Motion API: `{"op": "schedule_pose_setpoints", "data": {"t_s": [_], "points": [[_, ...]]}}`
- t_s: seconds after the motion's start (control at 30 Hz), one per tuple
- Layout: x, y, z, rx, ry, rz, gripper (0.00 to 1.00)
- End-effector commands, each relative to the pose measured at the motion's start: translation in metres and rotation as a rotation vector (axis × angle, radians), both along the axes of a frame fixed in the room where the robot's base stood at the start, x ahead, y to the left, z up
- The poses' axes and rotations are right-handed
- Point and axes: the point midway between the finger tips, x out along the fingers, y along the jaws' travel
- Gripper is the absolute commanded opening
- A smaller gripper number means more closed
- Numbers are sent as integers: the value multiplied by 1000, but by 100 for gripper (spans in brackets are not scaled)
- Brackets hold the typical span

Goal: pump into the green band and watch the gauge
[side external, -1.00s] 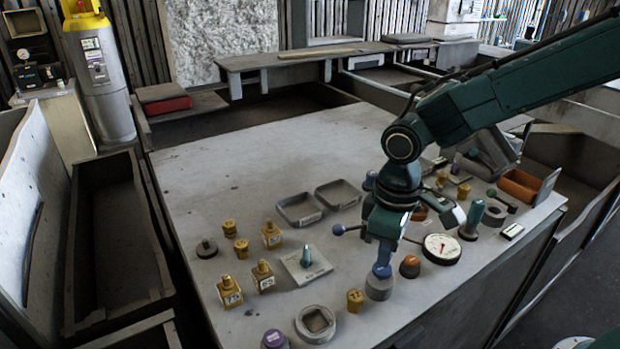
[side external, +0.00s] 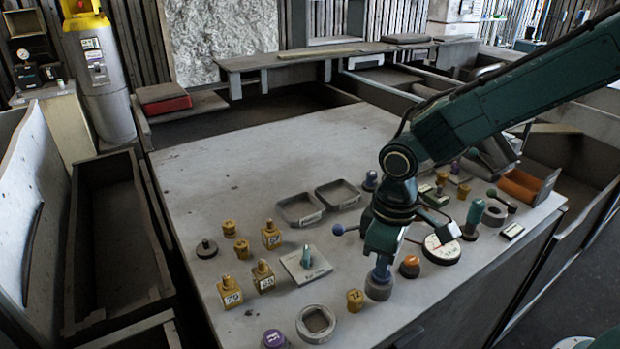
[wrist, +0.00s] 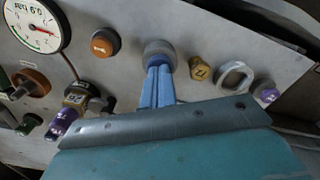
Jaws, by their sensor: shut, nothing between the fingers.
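The round white gauge (side external: 441,250) lies on the bench to the right of my arm, partly covered by it in the side view. In the wrist view the gauge (wrist: 36,22) is cut by the top edge; its text seems to read 0.9 bar, and a red needle shows. A grey round knob (side external: 379,289) stands below my gripper (side external: 382,270). In the wrist view my blue fingers (wrist: 160,72) are shut and empty, with their tips at the near edge of the grey knob (wrist: 158,50). Whether they press it, I cannot tell.
An orange dome (side external: 409,267) sits between knob and gauge. A yellow knob (side external: 355,299), a grey ring (side external: 317,324) and a purple knob (side external: 274,339) stand to the left. A blue ball handle (side external: 338,230) is beside my arm. The bench's back left is clear.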

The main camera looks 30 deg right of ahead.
Motion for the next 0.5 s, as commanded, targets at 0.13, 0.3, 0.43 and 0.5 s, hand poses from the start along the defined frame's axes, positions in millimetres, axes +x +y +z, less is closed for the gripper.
{"op": "schedule_pose_setpoints", "data": {"t_s": [0.13,0.3,0.43,0.5], "points": [[-1,0,0,-1,3,0,0],[0,0,5,0,1,0,0],[0,0,11,0,1,0,0],[0,0,14,0,1,0,0]]}}
